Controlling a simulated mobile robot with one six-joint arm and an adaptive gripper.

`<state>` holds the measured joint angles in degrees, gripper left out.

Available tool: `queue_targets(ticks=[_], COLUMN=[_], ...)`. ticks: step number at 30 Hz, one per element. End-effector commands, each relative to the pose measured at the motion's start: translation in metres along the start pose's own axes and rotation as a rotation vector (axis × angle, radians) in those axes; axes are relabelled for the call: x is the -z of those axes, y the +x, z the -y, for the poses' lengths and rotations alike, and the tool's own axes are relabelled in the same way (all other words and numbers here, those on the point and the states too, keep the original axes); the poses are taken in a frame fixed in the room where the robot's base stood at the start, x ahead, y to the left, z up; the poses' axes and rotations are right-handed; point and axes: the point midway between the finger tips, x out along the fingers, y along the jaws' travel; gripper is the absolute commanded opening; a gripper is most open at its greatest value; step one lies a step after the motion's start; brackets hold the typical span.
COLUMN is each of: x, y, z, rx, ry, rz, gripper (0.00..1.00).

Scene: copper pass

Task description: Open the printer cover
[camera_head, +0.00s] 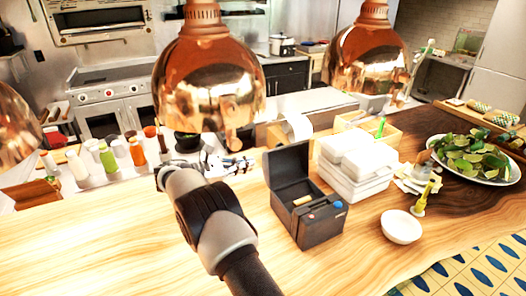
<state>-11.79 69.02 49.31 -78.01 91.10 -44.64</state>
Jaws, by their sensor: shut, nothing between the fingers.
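The printer (322,228) is a dark grey box on the wooden counter, right of the middle. Its cover (287,167) stands raised at the back, and the inside is exposed. A small tan piece shows in the opening, and a blue and a red spot are on the front part. My gripper (246,164) is just left of the raised cover and a little behind it, with its fingers pointing right. It is shut and empty. I cannot tell whether the fingertips touch the cover.
White stacked containers (356,170) stand close to the printer's right. A white bowl (401,227) and a plate of limes and leaves (477,158) lie further right. Several bottles (108,158) stand at the left. A copper lamp (208,85) hangs above my gripper. The front left counter is clear.

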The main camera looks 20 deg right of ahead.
Motion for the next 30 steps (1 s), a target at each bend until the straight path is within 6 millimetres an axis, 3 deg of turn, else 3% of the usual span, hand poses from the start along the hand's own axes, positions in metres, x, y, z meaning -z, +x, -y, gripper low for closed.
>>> queue_targets(ticks=[5,16,21,30], x=[0.001,0.001,-0.025,-0.037], y=[0.025,0.103,0.089,0.084], z=[0.001,0.002,0.0,0.001], rx=[0.004,0.005,0.0,0.001], ry=[0.0,0.001,0.002,-0.001], rz=[0.001,0.0,-0.001,-0.001], gripper=[0.0,0.0,0.0,0.0])
